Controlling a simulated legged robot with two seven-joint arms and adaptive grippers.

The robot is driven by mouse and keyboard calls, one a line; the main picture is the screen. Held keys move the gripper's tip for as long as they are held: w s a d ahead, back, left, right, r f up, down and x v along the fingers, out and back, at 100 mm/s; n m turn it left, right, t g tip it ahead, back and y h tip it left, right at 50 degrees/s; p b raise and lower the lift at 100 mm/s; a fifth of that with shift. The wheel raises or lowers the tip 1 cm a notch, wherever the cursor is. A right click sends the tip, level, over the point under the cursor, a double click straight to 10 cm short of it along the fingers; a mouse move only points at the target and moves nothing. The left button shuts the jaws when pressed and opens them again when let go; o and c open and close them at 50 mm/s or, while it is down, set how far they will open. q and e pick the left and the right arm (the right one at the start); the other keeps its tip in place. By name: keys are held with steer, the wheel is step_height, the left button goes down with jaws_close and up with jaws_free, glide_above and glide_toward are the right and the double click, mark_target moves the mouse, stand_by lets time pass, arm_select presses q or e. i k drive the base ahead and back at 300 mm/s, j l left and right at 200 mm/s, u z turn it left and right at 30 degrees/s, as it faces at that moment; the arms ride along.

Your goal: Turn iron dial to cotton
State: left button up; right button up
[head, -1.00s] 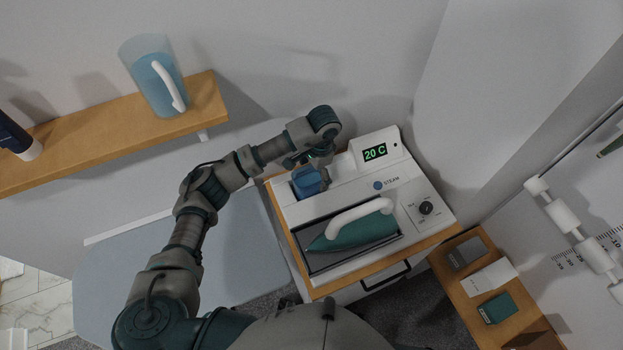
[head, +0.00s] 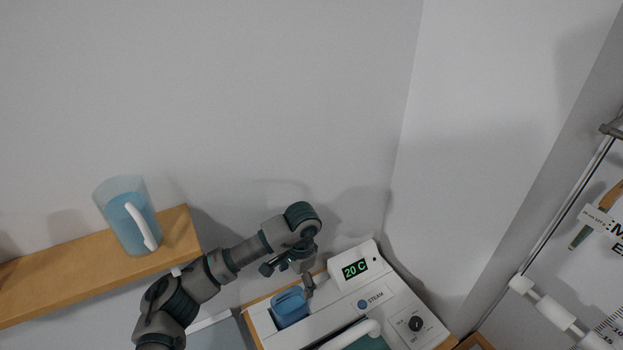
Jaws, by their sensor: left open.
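The iron station (head: 335,317) is a white unit at the bottom of the head view, partly cut off by the lower edge. Its black dial (head: 415,324) sits on a panel at the right; the small marks around it are too small to read. The teal iron (head: 372,344) with a white handle rests on the station, mostly cut off. A green display (head: 355,269) reads 20 C. My left gripper (head: 289,279) is open and empty above the blue tank (head: 290,307) at the station's back left, well left of the dial. My right gripper is not in view.
A blue button (head: 362,304) marked STEAM lies between display and iron. A wooden shelf (head: 60,275) at the left carries a jug (head: 130,215) of blue liquid. A wall stands close behind the station. A rail with white rollers (head: 548,310) is at the right.

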mark_target(415, 322)
steer(key=k, duration=1.5)
